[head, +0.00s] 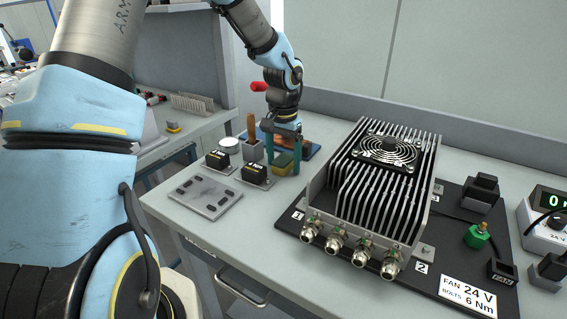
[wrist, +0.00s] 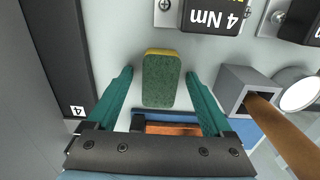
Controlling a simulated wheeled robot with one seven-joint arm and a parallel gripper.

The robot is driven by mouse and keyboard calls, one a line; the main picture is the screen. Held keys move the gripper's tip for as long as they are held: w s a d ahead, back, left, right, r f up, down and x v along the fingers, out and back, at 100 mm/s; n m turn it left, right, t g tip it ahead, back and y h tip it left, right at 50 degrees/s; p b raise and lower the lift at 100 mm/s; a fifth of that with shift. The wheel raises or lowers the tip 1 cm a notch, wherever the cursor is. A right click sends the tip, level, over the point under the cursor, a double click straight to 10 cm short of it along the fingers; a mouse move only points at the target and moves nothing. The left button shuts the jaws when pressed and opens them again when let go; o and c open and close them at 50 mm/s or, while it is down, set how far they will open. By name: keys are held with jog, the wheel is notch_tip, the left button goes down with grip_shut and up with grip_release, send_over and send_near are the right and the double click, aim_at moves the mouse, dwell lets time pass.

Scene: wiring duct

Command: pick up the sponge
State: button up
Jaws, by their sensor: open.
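The sponge (wrist: 161,82) has a dark green top with a yellow edge and lies on the grey bench. In the wrist view it sits between the two teal fingers of my gripper (wrist: 160,88), with a gap on each side. In the head view the sponge (head: 283,161) shows between the fingers of my gripper (head: 282,160), partly covered by them. My gripper is open, pointing down, and holds nothing.
A grey holder (wrist: 243,90) with a wooden handle stands close to the right finger in the wrist view. Black 4 Nm blocks (head: 255,173) stand nearby. A finned heatsink unit (head: 385,190) on a black board is to the right. A blue tray (head: 310,148) lies behind.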

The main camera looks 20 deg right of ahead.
aim_at(283, 159)
grip_shut()
dwell(0.6)
notch_tip(283, 159, up, 10)
jog(key=shift+r+b, duration=0.1)
jog(key=shift+b, duration=0.6)
